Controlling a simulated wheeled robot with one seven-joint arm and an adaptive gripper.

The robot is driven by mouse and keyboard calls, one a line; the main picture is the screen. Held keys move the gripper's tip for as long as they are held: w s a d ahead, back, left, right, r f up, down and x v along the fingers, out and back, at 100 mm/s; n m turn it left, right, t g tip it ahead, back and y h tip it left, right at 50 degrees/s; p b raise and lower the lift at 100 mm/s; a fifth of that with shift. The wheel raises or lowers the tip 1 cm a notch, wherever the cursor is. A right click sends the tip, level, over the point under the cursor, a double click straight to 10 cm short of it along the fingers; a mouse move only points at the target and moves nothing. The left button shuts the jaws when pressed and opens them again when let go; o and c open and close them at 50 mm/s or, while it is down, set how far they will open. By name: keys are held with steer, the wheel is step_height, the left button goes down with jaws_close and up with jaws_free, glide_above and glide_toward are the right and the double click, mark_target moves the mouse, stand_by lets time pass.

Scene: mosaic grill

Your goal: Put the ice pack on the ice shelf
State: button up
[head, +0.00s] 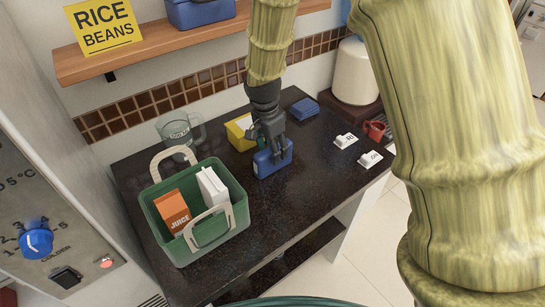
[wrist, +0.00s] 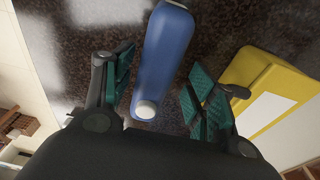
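The ice pack (head: 272,162) is blue and sits on the dark counter, right of the green basket. In the wrist view the ice pack (wrist: 168,50) is a long blue body with a round white cap near my palm. My gripper (head: 268,146) is directly over it, fingers pointing down. In the wrist view my gripper (wrist: 160,78) is open, with one finger on each side of the pack and gaps showing. A wooden wall shelf (head: 165,52) carries a yellow "RICE BEANS" sign (head: 103,23); no shelf marked for ice is readable.
The green basket (head: 212,243) holds a juice carton (head: 173,211) and a white carton (head: 213,188). A yellow box (head: 238,134) stands close behind my gripper. Nearby are a glass mug (head: 180,131), blue stack (head: 304,108), white items (head: 346,140) and red mug (head: 375,131).

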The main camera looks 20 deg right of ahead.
steer(key=shift+w+f, duration=0.1)
steer(key=shift+s+d+f+p, duration=0.25)
steer(key=shift+s+f+p, duration=0.4)
steer(key=shift+p, duration=0.2)
steer(key=f, duration=0.1)
steer(key=w+f, duration=0.1)
steer(key=shift+d+f, duration=0.1)
steer(key=shift+f, duration=0.3)
steer(key=shift+s, duration=0.25)
steer(key=shift+w, duration=0.15)
steer(key=c, duration=0.4)
jaws_close()
